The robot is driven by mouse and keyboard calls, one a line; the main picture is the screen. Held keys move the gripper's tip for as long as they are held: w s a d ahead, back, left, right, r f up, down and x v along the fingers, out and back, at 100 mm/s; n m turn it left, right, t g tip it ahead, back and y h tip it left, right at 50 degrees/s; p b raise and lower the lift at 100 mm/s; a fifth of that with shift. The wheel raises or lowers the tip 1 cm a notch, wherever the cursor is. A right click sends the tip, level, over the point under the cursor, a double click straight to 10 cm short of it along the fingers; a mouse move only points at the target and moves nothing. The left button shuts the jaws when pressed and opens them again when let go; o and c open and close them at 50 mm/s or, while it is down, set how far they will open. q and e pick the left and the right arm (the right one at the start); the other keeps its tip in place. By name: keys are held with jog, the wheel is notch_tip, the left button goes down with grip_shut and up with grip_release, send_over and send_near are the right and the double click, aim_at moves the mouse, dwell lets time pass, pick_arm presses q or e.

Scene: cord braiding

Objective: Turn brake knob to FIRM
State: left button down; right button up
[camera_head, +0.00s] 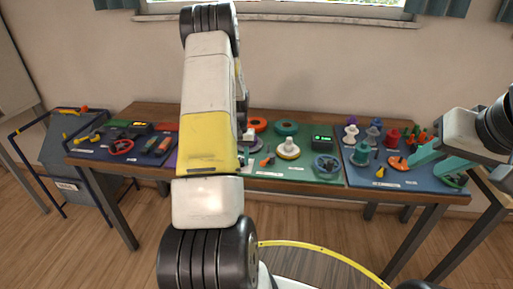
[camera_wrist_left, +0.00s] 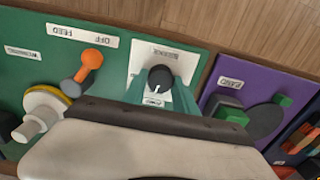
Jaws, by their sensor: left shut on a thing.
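In the left wrist view a round black knob (camera_wrist_left: 160,76) with a white pointer line stands on a white plate (camera_wrist_left: 180,56) on a green panel. The pointer points down in the picture, toward a small lower label whose word I cannot read surely. My left gripper (camera_wrist_left: 161,88) has its teal fingers on both sides of the knob and is shut on it. In the head view my own left arm hides that gripper and the knob. My right gripper (camera_head: 433,165) has its teal fingers spread apart over the blue panel at the right, apart from the knob.
An orange-tipped lever (camera_wrist_left: 90,62) sits left of the knob, below an OFF FEED label. A white and yellow spool (camera_wrist_left: 42,112) is further left. A purple panel (camera_wrist_left: 222,91) adjoins at the right.

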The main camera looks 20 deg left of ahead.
pick_arm(q)
jog(key=shift+n, duration=1.1)
jog(key=c, duration=1)
grip_release()
jog(key=shift+o, duration=0.2)
jog(key=shift+r, duration=3.9)
